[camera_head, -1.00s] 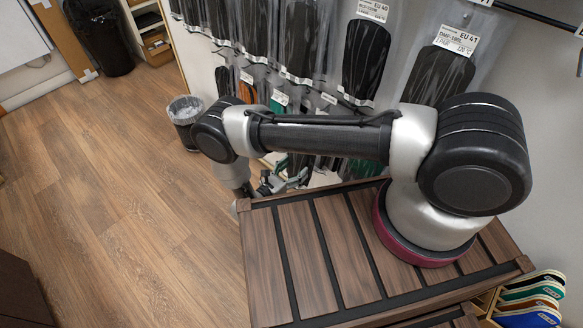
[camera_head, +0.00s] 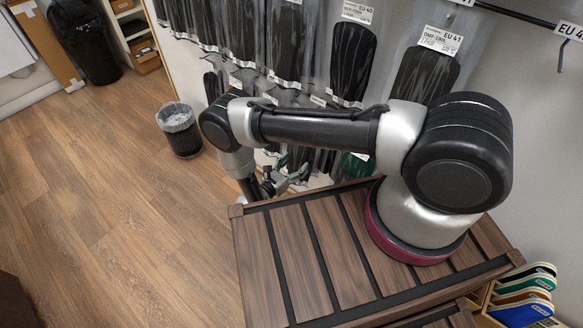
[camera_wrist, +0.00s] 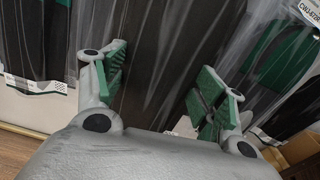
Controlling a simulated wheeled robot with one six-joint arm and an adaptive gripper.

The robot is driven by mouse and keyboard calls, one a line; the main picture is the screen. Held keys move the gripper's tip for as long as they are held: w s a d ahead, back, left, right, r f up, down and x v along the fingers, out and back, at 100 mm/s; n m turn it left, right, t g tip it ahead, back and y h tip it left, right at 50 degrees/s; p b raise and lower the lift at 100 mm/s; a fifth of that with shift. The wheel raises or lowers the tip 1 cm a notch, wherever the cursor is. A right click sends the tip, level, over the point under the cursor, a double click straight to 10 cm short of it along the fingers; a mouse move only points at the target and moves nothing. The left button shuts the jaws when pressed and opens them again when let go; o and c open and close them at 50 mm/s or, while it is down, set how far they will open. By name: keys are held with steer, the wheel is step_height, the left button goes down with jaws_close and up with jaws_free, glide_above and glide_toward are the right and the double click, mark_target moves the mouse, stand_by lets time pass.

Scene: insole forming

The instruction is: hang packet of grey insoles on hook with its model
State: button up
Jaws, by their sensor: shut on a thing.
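My gripper (camera_wrist: 163,84) shows its two green-padded fingers in the wrist view, with a clear packet holding dark grey insoles (camera_wrist: 160,50) between them. The packet's label and hanging hole are not visible. In the head view my gripper (camera_head: 284,181) is low in front of the wall display, beyond the slatted top, and the held packet cannot be made out there. Packets with dark insoles hang on the wall, among them one labelled EU 40 (camera_head: 352,60) and one labelled EU 41 (camera_head: 424,78). An empty-looking hook (camera_head: 561,58) shows at the upper right.
Green insole packets (camera_wrist: 285,55) hang close to the right finger. The slatted wooden top (camera_head: 275,250) is bare around my arm's base. A rack of coloured insoles (camera_head: 525,295) stands lower right. A waste bin (camera_head: 180,135) stands on open floor to the left.

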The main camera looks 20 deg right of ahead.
steer(key=shift+x, duration=1.7)
steer(key=shift+w+d+f, duration=0.3)
steer(key=shift+d+f, duration=0.2)
steer(key=shift+f, duration=0.15)
steer(key=o, duration=1.2)
steer(key=shift+c, duration=0.2)
